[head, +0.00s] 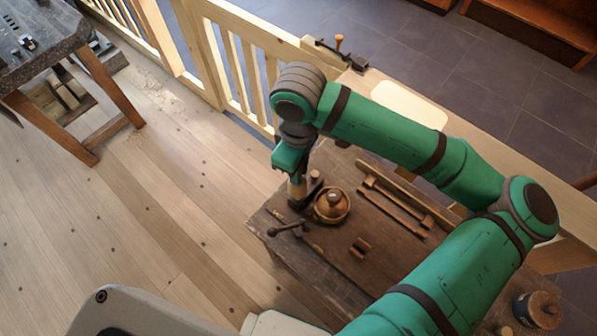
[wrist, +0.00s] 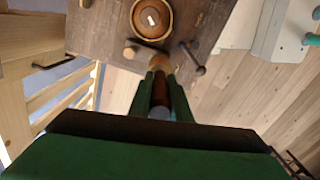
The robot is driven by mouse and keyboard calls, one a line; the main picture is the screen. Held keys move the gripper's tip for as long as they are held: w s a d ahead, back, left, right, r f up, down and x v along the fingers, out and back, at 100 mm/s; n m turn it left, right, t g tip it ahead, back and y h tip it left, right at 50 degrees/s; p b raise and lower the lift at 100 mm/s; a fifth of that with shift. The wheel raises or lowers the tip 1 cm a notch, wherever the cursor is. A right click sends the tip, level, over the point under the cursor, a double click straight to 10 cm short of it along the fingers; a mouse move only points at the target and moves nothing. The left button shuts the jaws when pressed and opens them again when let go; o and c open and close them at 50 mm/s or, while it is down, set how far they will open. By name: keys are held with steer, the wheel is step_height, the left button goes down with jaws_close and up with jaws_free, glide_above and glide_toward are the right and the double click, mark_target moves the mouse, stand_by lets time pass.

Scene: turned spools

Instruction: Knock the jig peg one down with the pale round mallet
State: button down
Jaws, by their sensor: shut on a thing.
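In the wrist view my gripper (wrist: 160,92) is shut on a brown handle with a grey end, and a paler wooden head shows beyond the fingers. This looks like the pale round mallet (wrist: 158,68); in the head view the mallet (head: 297,190) is partly hidden by the gripper. An orange-topped peg (head: 338,43), which looks like the jig peg, stands upright on a dark jig (head: 336,55) on the far ledge, well away from my gripper.
The bowl (head: 345,212) holds a turned piece. A small wooden piece (head: 315,178) and a dark clamp handle (head: 287,228) are close to my gripper. Sticks and a small spool (head: 360,246) lie on the bench. A wooden railing (head: 213,60) runs behind.

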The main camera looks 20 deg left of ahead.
steer(key=shift+r, duration=0.45)
steer(key=shift+r, duration=3)
